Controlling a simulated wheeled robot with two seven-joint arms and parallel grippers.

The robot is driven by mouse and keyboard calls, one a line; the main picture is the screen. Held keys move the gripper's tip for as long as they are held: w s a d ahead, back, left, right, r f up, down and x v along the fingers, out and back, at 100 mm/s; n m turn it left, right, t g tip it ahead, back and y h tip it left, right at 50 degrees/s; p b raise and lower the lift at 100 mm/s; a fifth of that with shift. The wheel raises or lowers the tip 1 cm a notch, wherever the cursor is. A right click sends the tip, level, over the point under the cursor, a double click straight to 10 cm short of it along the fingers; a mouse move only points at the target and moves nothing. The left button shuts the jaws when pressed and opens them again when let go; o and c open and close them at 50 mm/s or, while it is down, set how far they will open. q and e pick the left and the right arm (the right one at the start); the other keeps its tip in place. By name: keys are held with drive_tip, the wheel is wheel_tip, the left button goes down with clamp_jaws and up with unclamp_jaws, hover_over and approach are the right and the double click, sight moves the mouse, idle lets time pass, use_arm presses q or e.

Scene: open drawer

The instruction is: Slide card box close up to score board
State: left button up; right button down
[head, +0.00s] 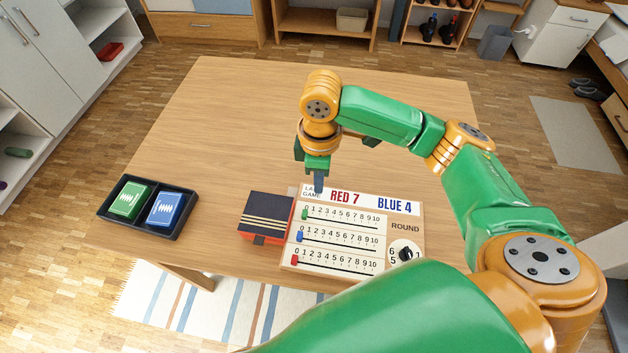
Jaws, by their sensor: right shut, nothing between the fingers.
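The card box (266,212), dark navy with gold stripes on top and red sides, lies on the table just left of the score board (406,238). Its right side is very close to the board's left edge; I cannot tell whether they touch. The score board is flat, with RED 7 and BLUE 4 along its top, three number rows with sliders and a round dial. My right gripper (318,186) points down at the board's upper left, hiding part of the "LAST GAME" label. It is shut and holds nothing. My left gripper is not in view.
A black tray (151,230) with a green and a blue card deck stands at the table's left edge. The wooden table (230,110) is clear behind and between tray and box. My right arm covers the lower right. Shelves and cabinets stand beyond the table.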

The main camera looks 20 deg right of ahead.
sight(301, 205)
wheel_tip(301, 205, down, 8)
drive_tip(key=shift+r+b, duration=0.1)
drive_tip(key=shift+b, duration=0.2)
drive_tip(key=w+a, duration=0.2)
drive_tip(key=shift+a, duration=0.35)
drive_tip(key=shift+w+a, duration=0.2)
drive_tip(key=shift+a, duration=0.2)
drive_tip(key=shift+d, duration=0.1)
